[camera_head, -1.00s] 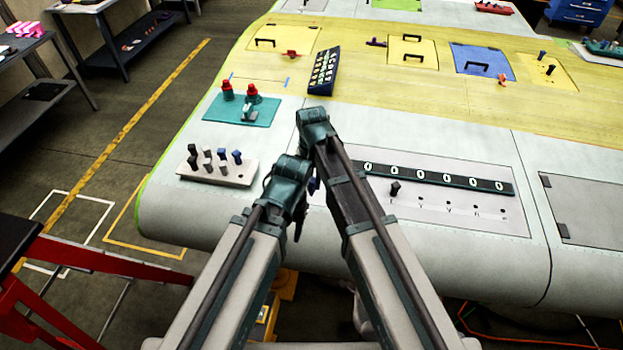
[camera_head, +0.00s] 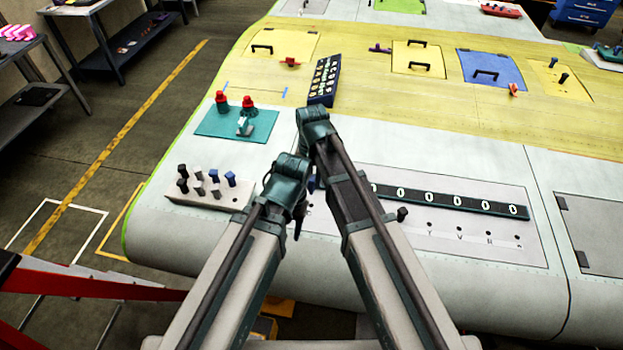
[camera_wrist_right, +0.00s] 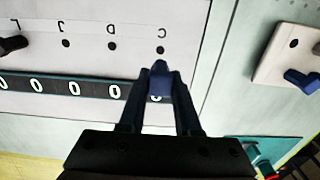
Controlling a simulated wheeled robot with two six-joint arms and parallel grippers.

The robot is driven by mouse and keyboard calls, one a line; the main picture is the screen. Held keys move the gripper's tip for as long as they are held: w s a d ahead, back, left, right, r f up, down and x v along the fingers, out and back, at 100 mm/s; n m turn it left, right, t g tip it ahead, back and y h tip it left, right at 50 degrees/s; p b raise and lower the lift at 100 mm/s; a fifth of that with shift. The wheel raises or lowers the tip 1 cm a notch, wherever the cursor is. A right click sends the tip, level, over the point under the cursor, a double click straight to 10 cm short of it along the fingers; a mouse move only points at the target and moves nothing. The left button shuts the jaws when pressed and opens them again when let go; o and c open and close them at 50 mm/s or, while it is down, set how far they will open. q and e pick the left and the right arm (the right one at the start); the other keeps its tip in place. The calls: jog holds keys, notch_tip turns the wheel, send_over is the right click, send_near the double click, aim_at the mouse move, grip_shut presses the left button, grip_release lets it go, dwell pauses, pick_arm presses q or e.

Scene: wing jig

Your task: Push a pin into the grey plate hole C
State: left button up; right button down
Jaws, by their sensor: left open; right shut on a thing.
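The grey plate (camera_head: 485,245) lies on the pale wing surface, with a row of small holes and a dark strip of zeros; it also shows upside down in the right wrist view (camera_wrist_right: 85,62). My right gripper (camera_wrist_right: 160,88) is shut on a blue pin (camera_wrist_right: 159,76). The pin's tip is just below hole C (camera_wrist_right: 160,49) in that view; I cannot tell its height above the plate. In the head view my arms hide the plate's left end. My left gripper (camera_head: 298,225) is open, and mostly hidden by its own wrist.
A dark pin (camera_head: 402,214) stands in another plate hole. A pale block (camera_head: 190,196) with several grey, black and blue pins is left of my arms. Behind it are a teal plate (camera_head: 215,127) with red knobs and a dark lettered box (camera_head: 324,80).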

aim_at(312, 192)
pick_arm(q)
jog(key=shift+f+b, duration=2.4)
jog(key=shift+f, duration=0.3)
pick_arm(e)
jog(key=shift+s+f, duration=0.1)
jog(key=shift+f, duration=2.55)
pick_arm(q)
jog(key=shift+f, duration=0.1)
pick_arm(e)
jog(key=shift+f, duration=0.15)
pick_arm(q)
jog(key=shift+f+b, duration=1.3)
jog(key=shift+b, duration=0.1)
pick_arm(e)
jog(key=shift+f, duration=1.3)
jog(key=c, duration=0.5)
grip_release()
jog(key=shift+r, duration=0.1)
pick_arm(q)
notch_tip(312, 192, up, 14)
jog(key=p, duration=1.4)
pick_arm(e)
notch_tip(312, 192, up, 14)
jog(key=shift+f, duration=0.1)
